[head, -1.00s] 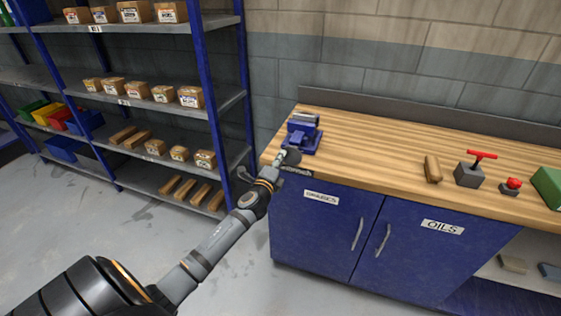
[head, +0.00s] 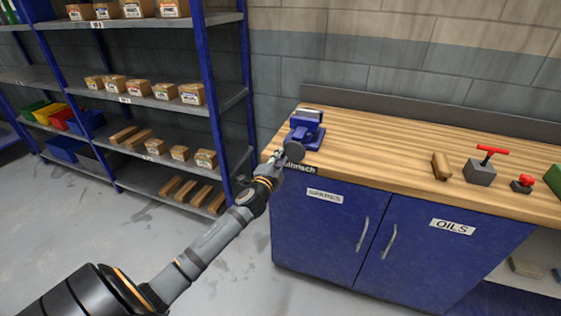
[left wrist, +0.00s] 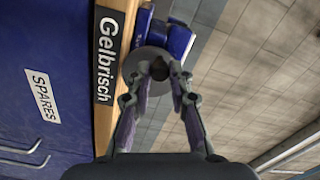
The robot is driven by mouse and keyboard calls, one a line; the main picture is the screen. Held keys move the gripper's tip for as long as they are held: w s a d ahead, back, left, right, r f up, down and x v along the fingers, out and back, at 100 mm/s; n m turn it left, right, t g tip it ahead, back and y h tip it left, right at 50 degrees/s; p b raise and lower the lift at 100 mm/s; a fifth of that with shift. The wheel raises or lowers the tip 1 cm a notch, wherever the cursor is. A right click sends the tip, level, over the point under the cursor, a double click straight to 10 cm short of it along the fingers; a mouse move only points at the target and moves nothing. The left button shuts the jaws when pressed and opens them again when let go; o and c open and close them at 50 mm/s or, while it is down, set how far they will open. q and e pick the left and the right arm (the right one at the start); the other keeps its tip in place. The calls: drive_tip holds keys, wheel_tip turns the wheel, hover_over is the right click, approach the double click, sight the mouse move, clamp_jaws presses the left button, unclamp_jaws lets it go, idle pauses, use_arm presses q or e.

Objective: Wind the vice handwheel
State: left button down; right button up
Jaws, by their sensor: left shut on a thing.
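A blue vice (head: 304,133) stands at the left front corner of the wooden bench top. Its round grey handwheel (head: 295,151) faces out over the bench's front edge. My left gripper (head: 281,158) reaches it from the front left and looks small in the head view. In the left wrist view the fingers (left wrist: 160,72) close together on a dark knob in front of the grey handwheel disc (left wrist: 136,62), with the blue vice body (left wrist: 180,40) behind. The fingertips hide part of the disc. My right gripper is out of view.
The workbench (head: 380,160) has blue cupboard doors below. A blue shelf rack (head: 205,100) stands left.

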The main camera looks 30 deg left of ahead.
use_arm(q)
drive_tip(key=shift+f, duration=0.15)
drive_tip(key=shift+f+n+b, duration=0.4)
drive_tip(key=shift+n+b, duration=0.4)
drive_tip(key=shift+b, duration=0.05)
drive_tip(key=shift+n+b, duration=0.45)
drive_tip(key=shift+n, duration=0.45)
drive_tip(key=n+b, duration=0.2)
drive_tip(key=n, duration=0.1)
drive_tip(key=shift+d+f+n, duration=0.1)
drive_tip(key=shift+f+n, duration=0.2)
drive_tip(key=shift+f, duration=0.05)
